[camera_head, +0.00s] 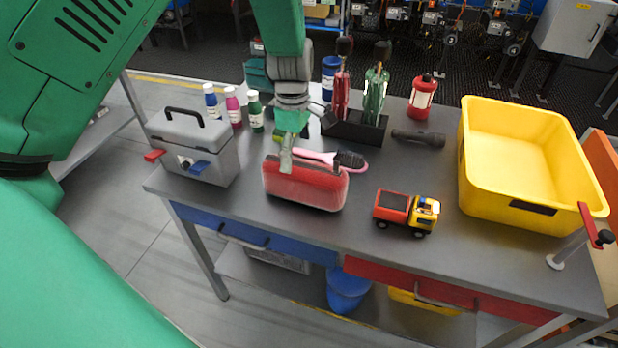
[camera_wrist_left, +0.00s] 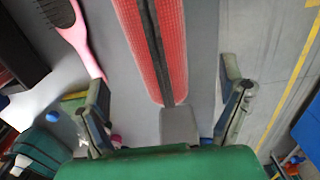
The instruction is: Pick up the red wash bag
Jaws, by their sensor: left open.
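The red wash bag (camera_head: 305,184) lies on the grey workbench near its front edge, with a dark zip along its top. My left gripper (camera_head: 285,158) is over the bag's left end, pointing down, and partly hides that end. In the left wrist view, the wash bag (camera_wrist_left: 158,45) runs away between the two spread fingers of my left gripper (camera_wrist_left: 165,108), with a gap on either side. The jaws are open and hold nothing. My right gripper is in neither view.
A pink hairbrush (camera_head: 330,157) lies just behind the bag. A toy truck (camera_head: 405,212) stands to its right and a grey toolbox (camera_head: 193,145) to its left. A yellow bin (camera_head: 478,195) fills the bench's right side. Several bottles (camera_head: 233,107) stand behind the toolbox.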

